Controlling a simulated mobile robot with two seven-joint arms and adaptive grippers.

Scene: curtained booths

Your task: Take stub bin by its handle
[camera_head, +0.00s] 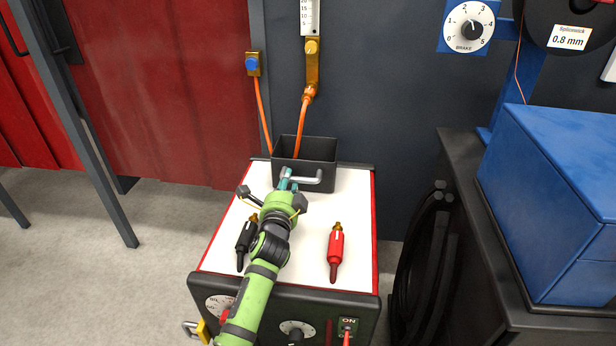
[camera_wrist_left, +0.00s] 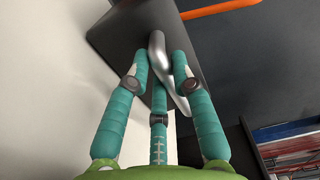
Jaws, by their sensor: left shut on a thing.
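The stub bin (camera_head: 318,151) is a dark grey open box at the back edge of the white machine top. It has a pale metal bar handle (camera_head: 312,180) on its front wall. My left gripper (camera_head: 287,178) is shut on the handle, near its left part in the head view. In the left wrist view, the teal fingers (camera_wrist_left: 160,75) close around the silver handle (camera_wrist_left: 158,48), with the dark bin wall (camera_wrist_left: 122,38) right behind it. The inside floor of the bin is hidden. My right gripper is not in view.
On the white top (camera_head: 310,235) lie a red connector (camera_head: 335,252) and a black connector (camera_head: 245,240). Orange hoses (camera_head: 264,115) run down behind the bin. A blue box (camera_head: 555,190) on a dark cabinet stands at right. Red curtains (camera_head: 165,85) hang at left.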

